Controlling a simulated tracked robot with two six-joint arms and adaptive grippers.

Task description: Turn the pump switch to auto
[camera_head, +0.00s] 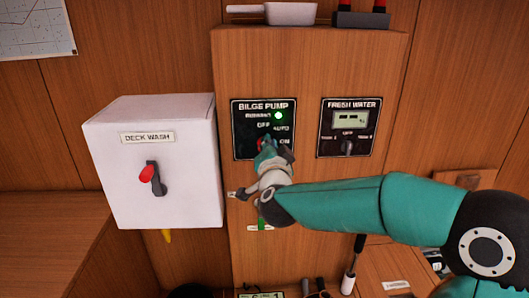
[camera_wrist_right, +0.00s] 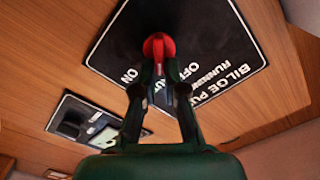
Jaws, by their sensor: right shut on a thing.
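The black bilge pump panel (camera_head: 243,140) is on the front of a wooden cabinet. It carries the labels OFF, AUTO and ON, and a green lamp beside RUNNING is lit. My right gripper (camera_head: 267,146) is at the panel's lower part and hides much of the switch. In the right wrist view the red switch knob (camera_wrist_right: 158,46) sits on the panel (camera_wrist_right: 205,38), and my right gripper (camera_wrist_right: 159,88) is shut on it. I cannot tell for sure which label the knob points at. My left gripper is not in view.
To the left a white deck wash box (camera_head: 190,160) with a red-tipped lever (camera_head: 152,178) juts out. To the right is the fresh water panel (camera_head: 337,141) with its own small knob. A white pan-like thing (camera_head: 290,13) is on top of the cabinet.

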